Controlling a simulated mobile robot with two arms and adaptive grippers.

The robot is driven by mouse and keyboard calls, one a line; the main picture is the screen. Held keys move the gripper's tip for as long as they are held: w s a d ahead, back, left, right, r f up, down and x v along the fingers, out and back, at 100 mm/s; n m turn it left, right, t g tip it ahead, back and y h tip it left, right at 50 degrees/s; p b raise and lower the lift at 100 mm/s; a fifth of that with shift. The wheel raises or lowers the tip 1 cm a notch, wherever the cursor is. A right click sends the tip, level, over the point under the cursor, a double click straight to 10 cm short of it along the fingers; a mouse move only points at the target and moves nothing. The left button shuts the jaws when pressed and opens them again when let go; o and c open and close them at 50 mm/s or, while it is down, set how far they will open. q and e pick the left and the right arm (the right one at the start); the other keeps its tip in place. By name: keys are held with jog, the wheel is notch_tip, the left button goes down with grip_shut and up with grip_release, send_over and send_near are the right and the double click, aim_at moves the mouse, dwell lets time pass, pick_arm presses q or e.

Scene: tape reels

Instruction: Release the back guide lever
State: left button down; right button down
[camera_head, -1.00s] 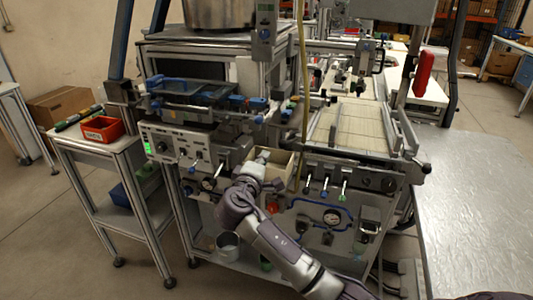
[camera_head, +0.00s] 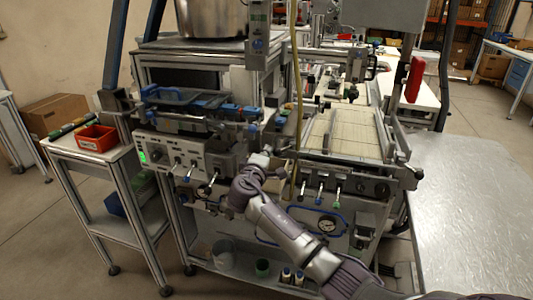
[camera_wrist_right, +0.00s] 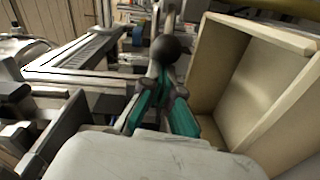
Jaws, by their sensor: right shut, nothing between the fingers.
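A lever with a black ball knob (camera_wrist_right: 171,50) stands just beyond my right fingertips in the right wrist view. I cannot tell whether the fingers touch it. My right gripper (camera_head: 262,157) is at the machine's front, right of the control panel; in the right wrist view its teal-padded fingers (camera_wrist_right: 165,97) are shut with nothing between them. The knob is too small to make out in the head view, and I cannot tell from it which guide lever this is. My left gripper is not in view.
An open tan box (camera_wrist_right: 245,85) stands close to the right of my right fingers. Metal rails (camera_wrist_right: 75,55) lie to their left. The control panel (camera_head: 185,158) has several small levers. A red bin (camera_head: 96,138) sits on the left side table. A bare metal table (camera_head: 470,210) is at right.

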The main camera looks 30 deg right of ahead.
jog(key=shift+s, duration=0.1)
jog(key=shift+s+n+t+y+p, duration=0.25)
jog(key=shift+n+t+y+p, duration=0.05)
jog(key=shift+n+t+p, duration=0.1)
jog(key=shift+s+y, duration=0.15)
jog(key=shift+y, duration=0.15)
jog(key=shift+s+d+r+n+t+y+p, duration=0.1)
jog(key=shift+s+d+n+t+y+p, duration=0.05)
jog(key=shift+s+n+t+y+p, duration=0.35)
jog(key=shift+s+d+r+n+t+y+p, duration=0.1)
jog(key=shift+s+n+t+y+p, duration=0.3)
jog(key=shift+t+y+p, duration=0.1)
jog(key=s+d+n+t+y+p, duration=0.2)
jog(key=s+d+n+t+y, duration=0.1)
jog(key=s+d+n+y, duration=0.1)
jog(key=s+d+y, duration=0.1)
jog(key=s+y, duration=0.1)
jog(key=y, duration=0.1)
jog(key=shift+n, duration=0.3)
jog(key=shift+d+f, duration=0.15)
jog(key=shift+d, duration=0.05)
